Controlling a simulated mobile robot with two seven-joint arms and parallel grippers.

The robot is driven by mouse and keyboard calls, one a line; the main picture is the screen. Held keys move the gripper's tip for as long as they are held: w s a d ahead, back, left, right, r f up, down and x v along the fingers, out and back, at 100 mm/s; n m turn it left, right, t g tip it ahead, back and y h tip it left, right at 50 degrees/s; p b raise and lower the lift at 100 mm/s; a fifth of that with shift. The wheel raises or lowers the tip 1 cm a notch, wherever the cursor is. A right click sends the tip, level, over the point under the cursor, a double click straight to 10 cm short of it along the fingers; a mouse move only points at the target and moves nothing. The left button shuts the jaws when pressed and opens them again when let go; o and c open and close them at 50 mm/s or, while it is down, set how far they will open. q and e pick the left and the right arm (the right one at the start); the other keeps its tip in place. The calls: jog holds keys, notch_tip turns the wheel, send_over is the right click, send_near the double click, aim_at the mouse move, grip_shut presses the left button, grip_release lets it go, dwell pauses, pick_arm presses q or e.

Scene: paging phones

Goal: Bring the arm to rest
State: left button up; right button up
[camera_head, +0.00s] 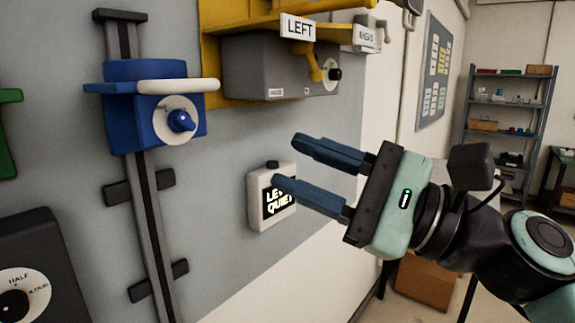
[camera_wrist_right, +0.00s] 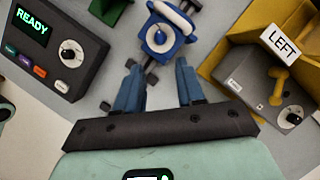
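My right gripper (camera_head: 285,165) reaches in from the right in the head view, in front of the wall panel. Its two blue fingers are spread apart with nothing between them. It also shows open and empty in the right wrist view (camera_wrist_right: 158,85). In the head view its lower finger overlaps a small white box (camera_head: 255,205) with a dark display, hiding part of the lettering. I cannot tell whether they touch. My left gripper is not in view.
A blue phone (camera_head: 125,125) with a white handset hangs on a vertical rail. A grey unit (camera_head: 250,65) sits in a yellow bracket marked LEFT. A dark dial box (camera_head: 40,265) is at lower left. Shelves (camera_head: 505,115) and a brown box (camera_head: 425,280) stand at right.

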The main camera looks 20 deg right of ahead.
dwell(0.3)
